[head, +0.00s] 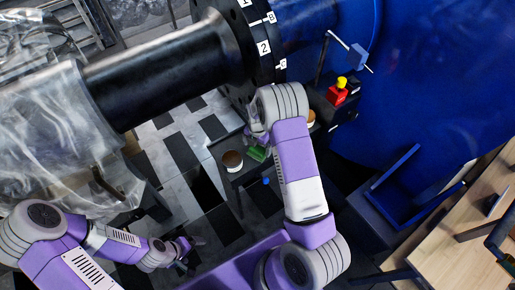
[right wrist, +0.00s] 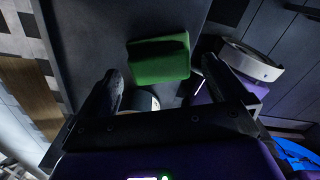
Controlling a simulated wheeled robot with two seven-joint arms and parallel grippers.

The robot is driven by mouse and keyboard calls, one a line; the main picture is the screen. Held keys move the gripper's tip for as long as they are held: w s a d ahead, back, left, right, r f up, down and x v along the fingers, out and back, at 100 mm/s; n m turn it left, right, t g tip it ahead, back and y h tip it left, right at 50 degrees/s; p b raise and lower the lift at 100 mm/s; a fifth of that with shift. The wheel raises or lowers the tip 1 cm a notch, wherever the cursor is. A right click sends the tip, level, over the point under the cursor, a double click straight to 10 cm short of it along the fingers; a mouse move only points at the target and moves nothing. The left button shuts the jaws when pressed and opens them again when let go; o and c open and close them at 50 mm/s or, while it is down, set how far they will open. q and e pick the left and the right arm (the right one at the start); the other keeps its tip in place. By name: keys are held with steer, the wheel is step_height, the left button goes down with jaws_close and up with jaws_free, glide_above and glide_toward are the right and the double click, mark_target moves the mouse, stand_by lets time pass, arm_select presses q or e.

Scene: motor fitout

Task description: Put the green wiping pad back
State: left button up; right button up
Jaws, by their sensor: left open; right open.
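The green wiping pad (head: 257,154) lies on a small dark table (head: 240,177) in the middle of the head view, partly hidden by my right arm. In the right wrist view the pad (right wrist: 158,58) is a green block on the dark top, lying ahead of the open fingers. My right gripper (right wrist: 161,75) is open and empty, its fingertips near the pad's close edge and apart from it. In the head view my right gripper (head: 256,138) is largely covered by its own arm. My left gripper (head: 192,248) is open and empty at lower left, far from the pad.
A round brown-topped container (head: 232,161) stands left of the pad. A red box with a yellow button (head: 340,92) sits right of my right arm. The black shaft (head: 165,72) and blue motor housing (head: 440,75) crowd the back. A wooden bench (head: 450,240) is at right.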

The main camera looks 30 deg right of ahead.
mark_target(258, 149)
step_height(258, 149, up, 4)
steer(key=shift+r+p, duration=0.15)
steer(key=shift+p, duration=0.25)
steer(key=shift+s, duration=0.1)
